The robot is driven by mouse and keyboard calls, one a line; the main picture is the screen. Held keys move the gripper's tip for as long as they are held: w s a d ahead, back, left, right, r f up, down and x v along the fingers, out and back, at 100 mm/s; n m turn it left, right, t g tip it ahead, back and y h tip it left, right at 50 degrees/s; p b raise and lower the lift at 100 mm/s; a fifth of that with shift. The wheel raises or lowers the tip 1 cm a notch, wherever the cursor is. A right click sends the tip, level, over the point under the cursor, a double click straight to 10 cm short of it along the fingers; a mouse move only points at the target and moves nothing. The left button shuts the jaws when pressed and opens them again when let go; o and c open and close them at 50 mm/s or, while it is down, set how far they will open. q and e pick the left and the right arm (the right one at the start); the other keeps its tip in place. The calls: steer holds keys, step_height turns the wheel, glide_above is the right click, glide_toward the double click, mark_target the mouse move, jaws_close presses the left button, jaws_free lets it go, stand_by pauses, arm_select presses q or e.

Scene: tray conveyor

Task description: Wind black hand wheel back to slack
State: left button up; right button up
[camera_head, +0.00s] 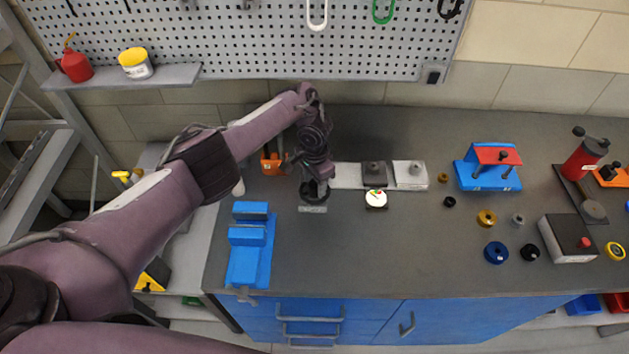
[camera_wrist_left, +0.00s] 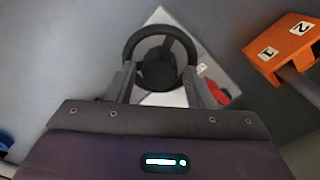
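The black hand wheel (camera_head: 308,197) sits low on the bench fixture directly below my left gripper (camera_head: 318,185). In the left wrist view the hand wheel (camera_wrist_left: 160,38) shows its round rim, a spoke and a dark hub, above a pale plate. The two fingers of my left gripper (camera_wrist_left: 160,75) reach down on opposite sides of the wheel and appear to touch its rim. The lower part of the rim is hidden by the fingers. A round white dial with coloured marks (camera_head: 376,198) stands to the right of the wheel. My right gripper is not in view.
An orange block (camera_wrist_left: 283,48) numbered 1 and 2 lies close beside the wheel. A pale rail with a dark block (camera_head: 374,174) runs to the right. A blue vise (camera_head: 250,250) stands at front left.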

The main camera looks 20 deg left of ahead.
mark_target(315, 184)
arm_select(q)
steer(key=shift+o, duration=0.5)
step_height(315, 184, up, 7)
steer(key=shift+f+p, duration=0.2)
steer(key=shift+p, duration=0.15)
steer(key=shift+r+p, duration=0.45)
steer(key=shift+r, duration=0.15)
